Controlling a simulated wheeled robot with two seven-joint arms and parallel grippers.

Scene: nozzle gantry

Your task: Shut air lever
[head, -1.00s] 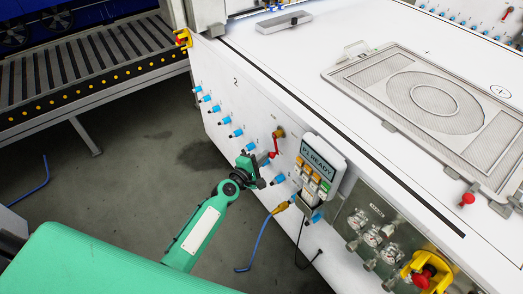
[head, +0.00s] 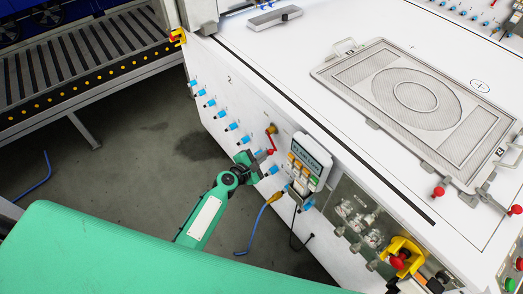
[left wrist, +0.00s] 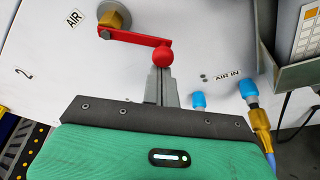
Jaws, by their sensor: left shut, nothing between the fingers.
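The red air lever (left wrist: 136,38) is on the white front panel, fixed to a brass valve (left wrist: 115,17). In the left wrist view its arm runs to the right from the valve and ends in a red ball knob (left wrist: 163,56). In the head view the lever (head: 271,142) hangs down from the brass fitting. My left gripper (left wrist: 160,82) is shut and empty. Its fingertips are right at the ball knob, just below it in the wrist view; I cannot tell whether they touch. It also shows in the head view (head: 263,156). My right gripper is not in view.
Blue fittings (head: 232,127) line the panel. A control box (head: 308,161) with a screen and buttons sticks out right of the lever. A brass connector with a blue hose (head: 262,214) hangs below. A framed mesh screen (head: 414,105) lies on the table top.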

